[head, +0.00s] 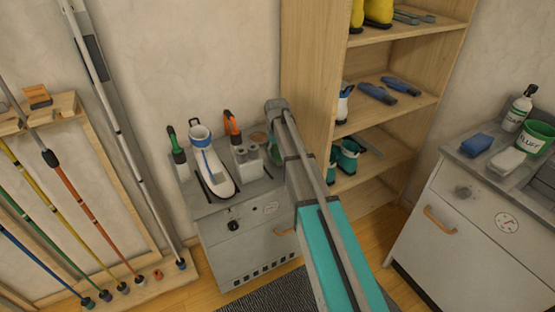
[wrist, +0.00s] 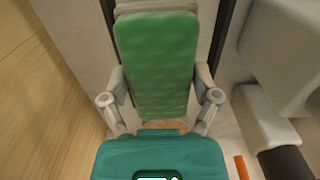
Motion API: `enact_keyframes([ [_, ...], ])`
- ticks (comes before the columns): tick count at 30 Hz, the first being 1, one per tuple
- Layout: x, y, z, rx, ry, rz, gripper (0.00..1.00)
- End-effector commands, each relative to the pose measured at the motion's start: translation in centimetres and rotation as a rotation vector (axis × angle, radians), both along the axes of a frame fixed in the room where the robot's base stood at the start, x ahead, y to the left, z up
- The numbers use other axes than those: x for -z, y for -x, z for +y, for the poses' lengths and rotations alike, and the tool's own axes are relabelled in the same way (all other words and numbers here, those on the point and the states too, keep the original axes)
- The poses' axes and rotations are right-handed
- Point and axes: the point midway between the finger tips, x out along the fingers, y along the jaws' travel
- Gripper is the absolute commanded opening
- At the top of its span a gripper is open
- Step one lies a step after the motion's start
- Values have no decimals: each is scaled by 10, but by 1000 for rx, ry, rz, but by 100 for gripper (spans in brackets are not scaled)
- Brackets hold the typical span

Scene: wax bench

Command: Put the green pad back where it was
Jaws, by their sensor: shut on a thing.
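The green pad (wrist: 157,62) fills the middle of the wrist view, its broad face towards the camera and a pale layer along its top edge. My gripper (wrist: 160,99) is shut on it, with one grey finger at each side edge near its lower end. In the head view my arm hides most of the gripper; a bit of green (head: 275,154) shows beside the arm, over the right end of the grey cabinet top (head: 215,203). I cannot tell whether the pad touches anything below it.
On the cabinet top stand a white-and-blue iron-like tool (head: 214,172), a green-handled tool (head: 174,146), an orange-handled tool (head: 232,124) and grey cylinders (head: 247,155). A wooden shelf unit (head: 312,70) rises close on the right. A sink counter (head: 455,160) stands further right.

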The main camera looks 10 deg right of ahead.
Motion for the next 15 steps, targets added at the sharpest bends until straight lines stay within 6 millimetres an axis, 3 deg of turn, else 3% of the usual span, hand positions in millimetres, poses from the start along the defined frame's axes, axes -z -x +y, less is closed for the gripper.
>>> enact_keyframes([
  [6, 21, 1, 0, 0, 0, 0, 41],
  [15, 25, 1, -2, 2, 0, 0, 41],
])
